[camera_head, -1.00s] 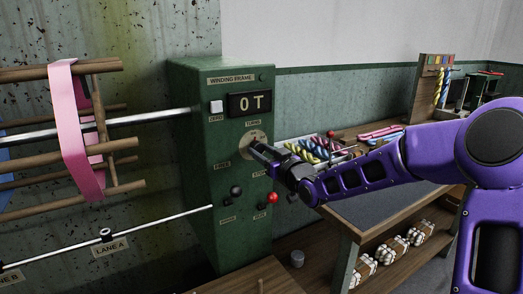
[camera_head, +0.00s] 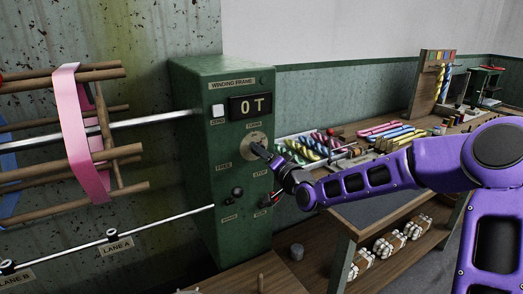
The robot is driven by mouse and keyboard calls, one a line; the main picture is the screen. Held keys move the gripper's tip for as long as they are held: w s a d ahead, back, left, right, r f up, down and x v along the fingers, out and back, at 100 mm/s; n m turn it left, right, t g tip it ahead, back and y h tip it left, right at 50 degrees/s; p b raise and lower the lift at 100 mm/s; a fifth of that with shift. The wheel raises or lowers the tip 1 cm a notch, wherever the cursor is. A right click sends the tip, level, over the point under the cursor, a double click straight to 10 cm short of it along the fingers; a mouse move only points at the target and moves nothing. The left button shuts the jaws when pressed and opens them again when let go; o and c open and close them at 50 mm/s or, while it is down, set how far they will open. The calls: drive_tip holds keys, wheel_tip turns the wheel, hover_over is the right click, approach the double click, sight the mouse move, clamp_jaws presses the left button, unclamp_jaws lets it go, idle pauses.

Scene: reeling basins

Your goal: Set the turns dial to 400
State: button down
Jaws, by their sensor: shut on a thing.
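The green winding frame (camera_head: 222,220) stands at the centre left. Its display (camera_head: 250,106) reads "0 T". The turns dial (camera_head: 254,138) is a pale round plate below the display, under a small label. My gripper (camera_head: 262,152) is at the dial's lower right, its fingers shut on the dial's knob. The fingers hide most of the knob, so its pointer setting cannot be read.
A white button (camera_head: 218,110) is left of the display. Lower on the panel are a black knob (camera_head: 237,192) and labels. A pink skein (camera_head: 80,130) hangs on a wooden reel at left. A bench (camera_head: 400,195) with coloured skeins stands at right.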

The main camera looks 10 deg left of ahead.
drive_tip(key=m, duration=1.1)
drive_tip(key=shift+s+a+r+m+p, duration=0.1)
drive_tip(key=shift+m+p, duration=0.25)
drive_tip(key=shift+m, duration=0.05)
idle(0.3)
drive_tip(key=shift+c, duration=1.8)
unclamp_jaws()
drive_tip(key=v, duration=1.7)
drive_tip(key=shift+s, duration=0.25)
